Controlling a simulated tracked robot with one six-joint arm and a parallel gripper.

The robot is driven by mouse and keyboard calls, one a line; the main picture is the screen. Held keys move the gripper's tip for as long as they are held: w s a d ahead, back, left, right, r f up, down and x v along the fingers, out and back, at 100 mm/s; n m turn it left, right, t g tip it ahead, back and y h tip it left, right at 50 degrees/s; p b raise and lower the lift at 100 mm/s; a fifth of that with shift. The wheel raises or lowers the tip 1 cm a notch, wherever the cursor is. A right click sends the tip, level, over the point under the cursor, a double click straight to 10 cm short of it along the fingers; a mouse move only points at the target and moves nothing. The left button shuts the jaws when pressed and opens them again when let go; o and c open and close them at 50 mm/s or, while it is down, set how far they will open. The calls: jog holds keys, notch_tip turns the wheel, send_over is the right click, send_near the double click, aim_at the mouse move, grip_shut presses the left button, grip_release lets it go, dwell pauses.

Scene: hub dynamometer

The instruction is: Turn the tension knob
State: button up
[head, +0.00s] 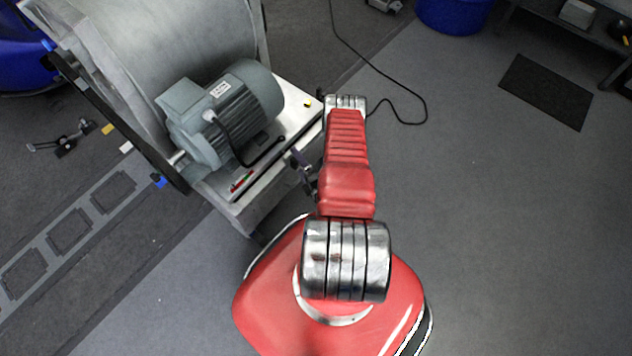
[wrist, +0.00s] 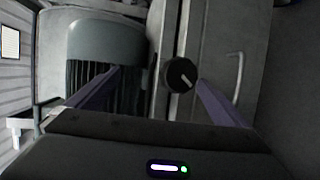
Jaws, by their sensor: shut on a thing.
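The tension knob (wrist: 181,75) is a round black knob with a white pointer line in the wrist view. The pointer slants down to the right. My gripper (wrist: 158,77) has two purple fingers reaching up toward it, and it is shut on the knob. The right fingertip is at the knob's right edge. The left fingertip shows further left, over the motor's ribbed side, and its contact with the knob cannot be made out. In the head view my gripper (head: 300,163) is small and dark at the bench's right side, and I cannot make out the knob clearly there.
A grey ribbed motor (head: 232,112) stands on the metal bench beside a large grey drum (head: 190,40). A black belt guard (head: 115,120) runs along the drum's left. A black cable (head: 425,105) lies on the floor. The grey floor at right is mostly clear, with a dark mat (head: 545,92).

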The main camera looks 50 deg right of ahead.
jog(key=shift+s+r, duration=0.15)
jog(key=shift+r, duration=0.2)
jog(key=c, duration=0.4)
jog(key=shift+f+v, duration=0.15)
jog(key=shift+v, duration=3.4)
jog(key=shift+f+v, duration=0.15)
jog(key=shift+v, duration=3.4)
jog(key=shift+a, duration=0.1)
